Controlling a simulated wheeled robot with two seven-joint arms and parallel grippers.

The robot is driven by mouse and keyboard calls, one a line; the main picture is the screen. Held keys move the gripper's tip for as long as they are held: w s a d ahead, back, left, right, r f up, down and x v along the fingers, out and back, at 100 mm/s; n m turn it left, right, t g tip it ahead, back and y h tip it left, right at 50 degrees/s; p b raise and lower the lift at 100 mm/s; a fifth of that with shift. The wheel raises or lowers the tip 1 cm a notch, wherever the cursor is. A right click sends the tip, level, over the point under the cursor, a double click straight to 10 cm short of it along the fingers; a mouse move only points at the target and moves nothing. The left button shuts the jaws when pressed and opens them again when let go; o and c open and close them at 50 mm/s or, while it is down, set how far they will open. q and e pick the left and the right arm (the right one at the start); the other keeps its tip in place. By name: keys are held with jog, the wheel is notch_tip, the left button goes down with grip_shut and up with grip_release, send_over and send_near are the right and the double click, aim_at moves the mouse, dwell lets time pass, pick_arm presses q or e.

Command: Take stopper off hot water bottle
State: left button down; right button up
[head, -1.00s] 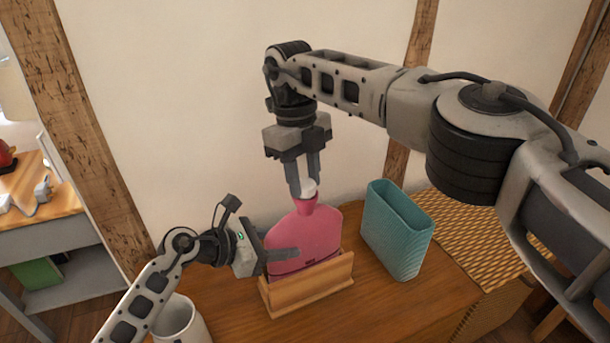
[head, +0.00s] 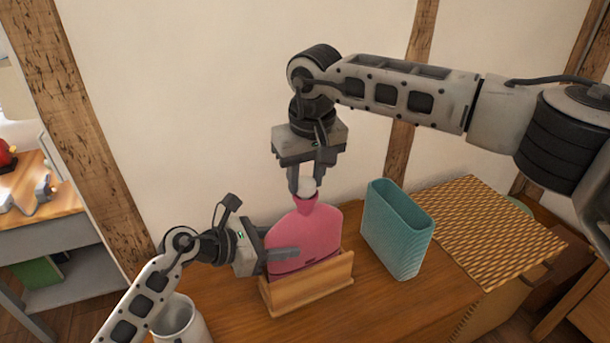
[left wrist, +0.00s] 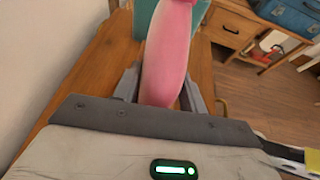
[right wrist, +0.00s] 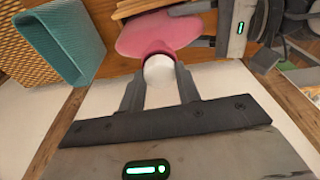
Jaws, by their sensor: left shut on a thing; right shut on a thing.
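The pink hot water bottle (head: 308,232) stands upright in a wooden holder (head: 310,288) on the wooden dresser top. My left gripper (head: 282,254) is shut on the bottle's body from the left; the left wrist view shows the bottle (left wrist: 167,60) between its fingers. The white stopper (head: 307,186) is at the top of the bottle's neck. My right gripper (head: 307,180) points down from above and is shut on the stopper; the right wrist view shows the stopper (right wrist: 159,72) between its fingertips. I cannot tell whether the stopper is seated in the neck or loose.
A teal ribbed container (head: 397,230) stands right of the holder, close to the bottle. A woven mat (head: 480,228) lies farther right. A white cup (head: 178,322) stands at the front left beneath my left arm. The wall rises close behind.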

jog(key=n, duration=0.3)
jog(key=shift+d, duration=0.1)
jog(key=o, duration=1.1)
jog(key=shift+c, duration=0.2)
